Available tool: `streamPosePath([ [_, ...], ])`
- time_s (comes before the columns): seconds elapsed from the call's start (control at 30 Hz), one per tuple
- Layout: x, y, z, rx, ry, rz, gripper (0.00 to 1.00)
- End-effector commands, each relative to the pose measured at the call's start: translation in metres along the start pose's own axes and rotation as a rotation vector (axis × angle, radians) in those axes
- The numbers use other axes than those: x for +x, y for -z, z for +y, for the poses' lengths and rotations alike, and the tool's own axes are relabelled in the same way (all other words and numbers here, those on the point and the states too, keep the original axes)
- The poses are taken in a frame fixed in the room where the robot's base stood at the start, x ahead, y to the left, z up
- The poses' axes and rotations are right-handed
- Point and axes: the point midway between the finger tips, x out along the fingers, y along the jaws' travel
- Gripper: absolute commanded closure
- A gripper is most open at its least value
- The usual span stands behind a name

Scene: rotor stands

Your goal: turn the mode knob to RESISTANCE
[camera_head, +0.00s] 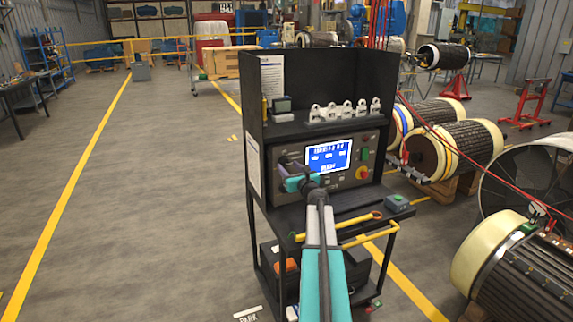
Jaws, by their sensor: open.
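The black tester panel has a lit blue screen (328,156) in its middle. I cannot tell which control is the mode knob, and no RESISTANCE label is readable. My gripper (287,160) is in front of the panel's left part, left of the screen. It is open, and its fingers are small and dark here. It hides the panel surface behind it, so contact with a knob cannot be made out.
The panel sits in a black cart (252,215) with side walls. Large rotors (458,147) stand to the right. The floor left (150,200) is clear.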

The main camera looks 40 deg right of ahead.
Motion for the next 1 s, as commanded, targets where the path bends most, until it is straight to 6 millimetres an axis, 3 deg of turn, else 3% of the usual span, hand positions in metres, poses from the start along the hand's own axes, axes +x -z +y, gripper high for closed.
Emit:
streamPosePath([
  [0.3, 0.024, -0.001, -0.001, 0.000, 0.000, -0.001, 0.52],
  [0.77, 0.028, 0.000, 0.000, 0.000, 0.001, 0.000, 0.52],
  [1.0, 0.028, 0.000, 0.000, 0.000, 0.001, 0.000, 0.92],
])
